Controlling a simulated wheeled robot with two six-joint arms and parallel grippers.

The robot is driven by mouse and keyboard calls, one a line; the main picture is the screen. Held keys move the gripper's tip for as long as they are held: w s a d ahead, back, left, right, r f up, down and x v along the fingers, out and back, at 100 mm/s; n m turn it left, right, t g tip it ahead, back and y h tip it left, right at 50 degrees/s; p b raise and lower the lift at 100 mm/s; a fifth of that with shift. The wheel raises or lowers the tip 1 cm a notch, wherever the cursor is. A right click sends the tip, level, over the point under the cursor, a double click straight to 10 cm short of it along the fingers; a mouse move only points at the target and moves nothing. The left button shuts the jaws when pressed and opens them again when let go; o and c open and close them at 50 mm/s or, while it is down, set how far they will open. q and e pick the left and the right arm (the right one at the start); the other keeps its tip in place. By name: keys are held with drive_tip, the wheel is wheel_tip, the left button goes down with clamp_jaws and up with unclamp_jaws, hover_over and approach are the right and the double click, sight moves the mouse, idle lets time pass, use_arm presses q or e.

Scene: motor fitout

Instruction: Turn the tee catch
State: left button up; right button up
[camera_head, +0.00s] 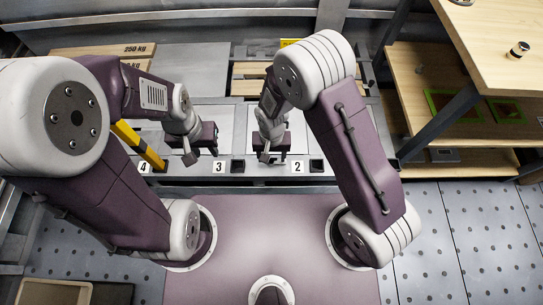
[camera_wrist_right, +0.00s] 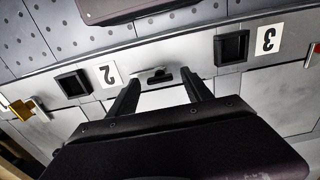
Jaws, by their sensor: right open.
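The tee catch (camera_wrist_right: 157,77) is a small dark T-shaped piece on the pale metal rail, between the labels 2 and 3. In the right wrist view it lies between the tips of my right gripper (camera_wrist_right: 160,85), whose two dark fingers are spread with nothing held. Whether a finger touches it I cannot tell. In the head view my right gripper (camera_head: 273,157) is over the bench's front rail near label 2, and the catch is not clearly made out there. My left gripper (camera_head: 202,155) is further left, near label 3, with its fingers apart and nothing visible between them.
Number labels 2 (camera_head: 297,167), 3 (camera_head: 219,168) and 4 (camera_head: 144,167) mark the rail, with dark square sockets (camera_wrist_right: 232,47) beside them. A yellow bar (camera_head: 138,145) stands left of my left gripper. A wooden shelf (camera_head: 425,90) rises at right. Perforated floor (camera_head: 470,240) is clear.

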clamp_jaws()
drive_tip(key=shift+r+n+p, duration=0.2)
drive_tip(key=shift+n+p, duration=1.2)
drive_tip(key=n+p, duration=0.3)
drive_tip(key=n, duration=0.2)
drive_tip(key=shift+p, duration=0.3)
drive_tip(key=n+p, duration=0.2)
drive_tip(key=n, duration=0.3)
drive_tip(key=shift+n+p, duration=0.35)
drive_tip(key=shift+n, duration=0.05)
drive_tip(key=n+p, duration=0.1)
drive_tip(key=n, duration=0.3)
drive_tip(key=shift+f, duration=0.15)
drive_tip(key=shift+n+p, duration=0.3)
drive_tip(key=shift+p, duration=0.05)
